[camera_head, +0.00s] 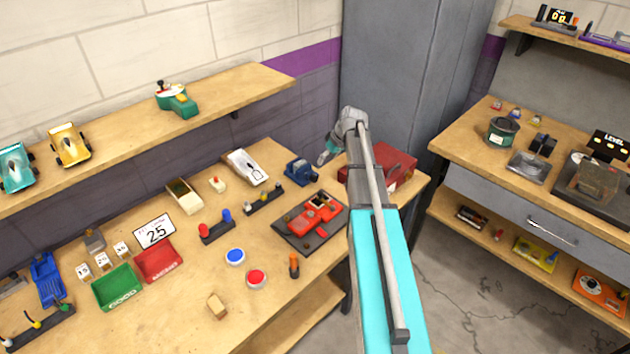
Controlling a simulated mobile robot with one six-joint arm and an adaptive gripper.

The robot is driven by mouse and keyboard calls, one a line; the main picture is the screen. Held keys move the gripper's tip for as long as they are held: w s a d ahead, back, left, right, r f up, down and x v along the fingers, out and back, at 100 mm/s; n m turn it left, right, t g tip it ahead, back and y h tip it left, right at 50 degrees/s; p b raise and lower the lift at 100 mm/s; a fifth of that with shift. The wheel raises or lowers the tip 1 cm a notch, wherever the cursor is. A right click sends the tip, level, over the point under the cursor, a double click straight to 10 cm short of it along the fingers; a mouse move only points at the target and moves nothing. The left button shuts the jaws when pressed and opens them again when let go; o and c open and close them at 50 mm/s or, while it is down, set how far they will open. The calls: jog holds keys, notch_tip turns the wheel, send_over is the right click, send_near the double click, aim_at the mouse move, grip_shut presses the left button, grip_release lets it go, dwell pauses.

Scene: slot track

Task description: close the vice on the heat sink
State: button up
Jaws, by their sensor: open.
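A small blue device that looks like the vice (301,172) stands on the workbench near its back right part, left of my arm. It is too small to tell how its jaws stand. I cannot make out the heat sink for certain. My gripper (324,159) is at the end of my arm, just above and to the right of the blue vice in the picture. It is open and appears empty. The fingers are small here, and I cannot tell whether they touch anything.
A red box (393,160) sits behind my arm. A red car on a dark plate (312,221) lies in front of the vice. A shelf (215,99) hangs above.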

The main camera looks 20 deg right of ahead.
aim_at(316, 177)
jog(key=shift+b+x, duration=4.6)
jog(key=shift+x, duration=0.85)
grip_shut()
jog(key=shift+y, duration=0.3)
jog(key=y+b, duration=0.1)
jog(key=g+y+b, duration=0.1)
jog(key=m+y+b, duration=0.1)
jog(key=shift+w+d+f+y, duration=0.1)
jog(key=shift+d+f+y, duration=0.15)
jog(key=shift+f+y, duration=0.1)
jog(key=shift+r+m+g+y+b, duration=0.1)
jog(key=shift+m+g+y+b, duration=0.3)
jog(key=shift+y+b, duration=1)
jog(key=shift+r, duration=0.1)
